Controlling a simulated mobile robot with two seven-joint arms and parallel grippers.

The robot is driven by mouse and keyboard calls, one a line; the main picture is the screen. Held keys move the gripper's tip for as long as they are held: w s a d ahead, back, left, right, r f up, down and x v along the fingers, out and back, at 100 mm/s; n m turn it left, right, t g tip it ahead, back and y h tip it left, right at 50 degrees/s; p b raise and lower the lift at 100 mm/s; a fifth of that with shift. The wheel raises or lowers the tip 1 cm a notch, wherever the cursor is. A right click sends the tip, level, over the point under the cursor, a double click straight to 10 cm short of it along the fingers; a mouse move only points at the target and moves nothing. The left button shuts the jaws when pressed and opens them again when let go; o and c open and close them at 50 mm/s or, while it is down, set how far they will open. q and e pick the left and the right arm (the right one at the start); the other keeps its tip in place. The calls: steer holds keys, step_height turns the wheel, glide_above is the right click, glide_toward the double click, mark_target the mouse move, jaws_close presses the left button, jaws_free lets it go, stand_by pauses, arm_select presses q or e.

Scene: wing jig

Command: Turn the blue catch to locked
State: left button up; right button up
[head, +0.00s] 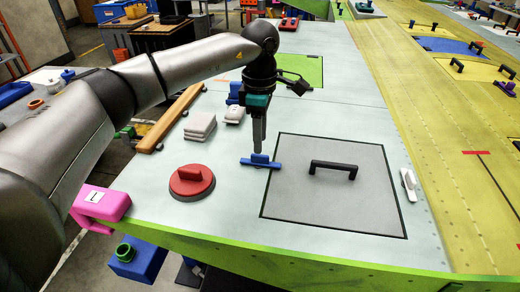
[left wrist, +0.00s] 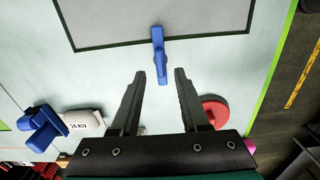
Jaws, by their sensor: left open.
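The blue catch (head: 246,161) lies on the pale wing skin at the left edge of the grey panel (head: 350,205). Its bar lies crosswise to that edge, and one end reaches over the dark border. The raised blue grip sits at its middle. My left gripper (head: 259,152) points down just above the catch and hides part of it. In the left wrist view the catch (left wrist: 159,60) shows just beyond the open fingertips (left wrist: 160,76), roughly centred between them. The fingers look empty. My right gripper is out of view.
A red round disc with a handle (head: 191,182) sits left of the catch. The panel has a black handle (head: 333,168); a white catch (head: 408,184) is at its right. White pads (head: 200,126), blue blocks (head: 234,92) and a pink clamp (head: 101,204) stand nearby.

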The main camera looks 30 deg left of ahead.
arm_select(q)
step_height(320, 180, up, 10)
steer(key=shift+r, duration=0.2)
stand_by(0.4)
